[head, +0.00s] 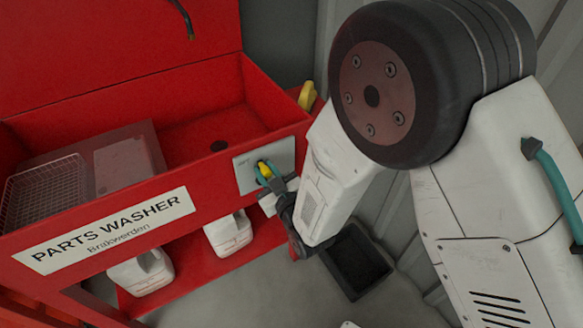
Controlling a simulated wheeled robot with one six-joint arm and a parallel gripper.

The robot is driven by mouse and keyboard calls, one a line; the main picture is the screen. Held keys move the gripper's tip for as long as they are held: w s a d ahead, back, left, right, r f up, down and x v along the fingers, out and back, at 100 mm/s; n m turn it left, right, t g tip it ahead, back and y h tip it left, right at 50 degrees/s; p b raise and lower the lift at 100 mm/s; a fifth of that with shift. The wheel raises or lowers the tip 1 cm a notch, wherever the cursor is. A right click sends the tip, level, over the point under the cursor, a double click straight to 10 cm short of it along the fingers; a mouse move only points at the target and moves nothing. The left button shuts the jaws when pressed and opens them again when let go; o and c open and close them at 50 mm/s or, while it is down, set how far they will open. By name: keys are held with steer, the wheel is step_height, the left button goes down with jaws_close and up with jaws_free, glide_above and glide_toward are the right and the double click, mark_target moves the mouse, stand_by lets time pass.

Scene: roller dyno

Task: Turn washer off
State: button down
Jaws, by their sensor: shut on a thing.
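The red parts washer (255,95) fills the left of the head view, with a white "PARTS WASHER" label on its front. A grey switch plate (245,178) sits at the right end of its front face. A yellow switch knob (265,170) is on that plate. My gripper (267,174) is at the plate, its fingertips shut on the yellow knob. The fingers and wrist hide part of the knob and plate, so the knob's exact angle is hard to tell.
A wire basket (45,190) lies in the basin. White jugs (228,233) stand on the shelf below. A black tray (355,262) is on the floor under my wrist. Another yellow item (307,96) is at the washer's back right. A grey wall is close on the right.

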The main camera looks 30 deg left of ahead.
steer(key=shift+s, duration=0.1)
steer(key=c, duration=1.2)
jaws_free()
steer(key=shift+a, duration=0.1)
steer(key=v, duration=0.8)
